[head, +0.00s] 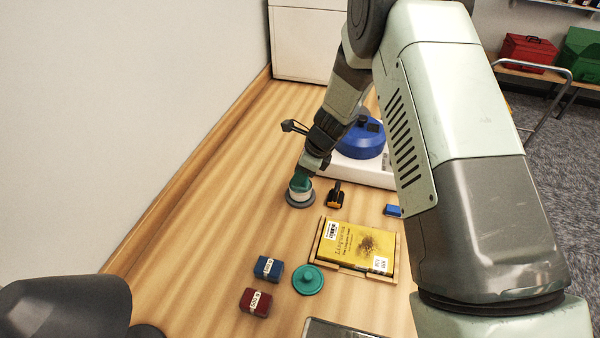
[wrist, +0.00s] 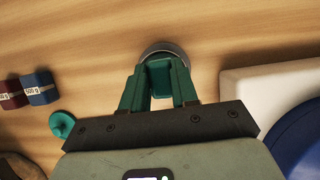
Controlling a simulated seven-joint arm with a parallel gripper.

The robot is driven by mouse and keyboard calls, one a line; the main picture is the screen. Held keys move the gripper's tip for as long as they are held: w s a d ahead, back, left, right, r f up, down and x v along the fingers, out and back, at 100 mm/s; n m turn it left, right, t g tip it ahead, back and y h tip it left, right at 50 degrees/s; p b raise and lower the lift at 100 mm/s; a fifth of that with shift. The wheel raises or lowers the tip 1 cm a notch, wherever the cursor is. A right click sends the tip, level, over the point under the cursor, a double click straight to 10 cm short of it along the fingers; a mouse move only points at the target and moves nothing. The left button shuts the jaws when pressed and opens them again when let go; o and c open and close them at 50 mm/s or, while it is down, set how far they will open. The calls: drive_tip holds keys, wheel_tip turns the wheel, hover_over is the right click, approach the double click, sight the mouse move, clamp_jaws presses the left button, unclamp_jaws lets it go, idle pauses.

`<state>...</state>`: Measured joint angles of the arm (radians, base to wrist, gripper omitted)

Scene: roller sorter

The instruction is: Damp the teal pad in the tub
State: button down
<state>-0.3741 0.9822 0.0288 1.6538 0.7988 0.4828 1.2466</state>
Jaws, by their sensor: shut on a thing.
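My gripper (head: 302,178) points down at the far middle of the table and is shut on a teal piece (wrist: 160,76), which looks like the teal pad. The teal piece sits between the two green fingers in the wrist view. Right below is a small round tub (head: 299,196) with a pale band and a grey base. Its grey round rim (wrist: 166,47) shows just past the fingertips in the wrist view. The fingers hide most of the tub's inside, so I cannot tell how deep the pad is or whether it touches the bottom.
A teal round lid (head: 308,280) lies near the blue weight (head: 268,268) and red weight (head: 256,302). A yellow book (head: 352,248) rests in a wooden holder. A black-and-yellow tool (head: 336,194), a small blue block (head: 393,210) and a blue-topped white unit (head: 362,141) stand right of the tub.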

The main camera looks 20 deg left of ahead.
drive_tip(key=shift+r, duration=0.1)
drive_tip(key=shift+r, duration=3.4)
